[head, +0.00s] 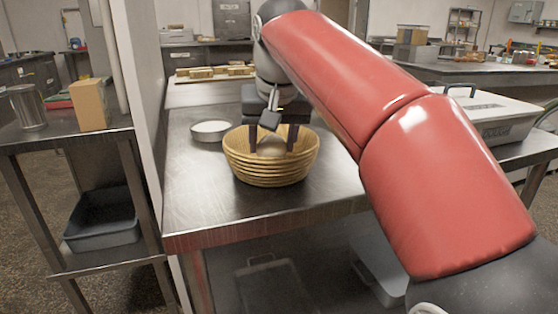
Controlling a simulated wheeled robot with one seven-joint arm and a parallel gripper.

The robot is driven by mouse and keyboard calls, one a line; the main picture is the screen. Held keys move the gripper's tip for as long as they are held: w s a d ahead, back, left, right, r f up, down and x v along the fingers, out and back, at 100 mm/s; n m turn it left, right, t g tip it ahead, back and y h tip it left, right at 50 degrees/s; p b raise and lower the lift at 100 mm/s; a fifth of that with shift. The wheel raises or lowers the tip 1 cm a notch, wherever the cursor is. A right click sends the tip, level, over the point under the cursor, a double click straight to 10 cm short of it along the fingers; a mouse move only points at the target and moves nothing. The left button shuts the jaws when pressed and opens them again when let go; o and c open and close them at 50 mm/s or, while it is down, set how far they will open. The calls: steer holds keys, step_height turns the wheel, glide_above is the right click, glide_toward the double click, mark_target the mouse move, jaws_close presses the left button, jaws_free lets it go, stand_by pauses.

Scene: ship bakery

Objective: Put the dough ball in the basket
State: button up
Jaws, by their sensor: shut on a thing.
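The basket (270,171) is a round, ribbed, tan bowl standing upright on the steel table (225,211). My gripper (272,147) points down into the basket from above, with its two dark fingers inside the rim. It is shut on the pale dough ball (271,148), which shows between the fingers within the basket opening. The basket's front wall hides the lower part of the ball and the fingertips, so I cannot tell whether the ball touches the basket's bottom.
A round metal pan (211,130) with white contents stands just left of the basket. A white wall edge (141,80) rises at the table's left. A large lidded container (492,115) stands to the right. The table's front is clear.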

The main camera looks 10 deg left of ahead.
step_height(320, 180, down, 3)
steer(key=shift+r+b, duration=0.15)
steer(key=shift+b, duration=0.7)
steer(key=shift+r, duration=0.15)
steer(key=o, duration=0.6)
steer(key=shift+f, duration=0.2)
steer(key=shift+c, duration=0.2)
steer(key=o, duration=0.4)
steer(key=shift+o, duration=0.2)
steer(key=shift+r, duration=0.15)
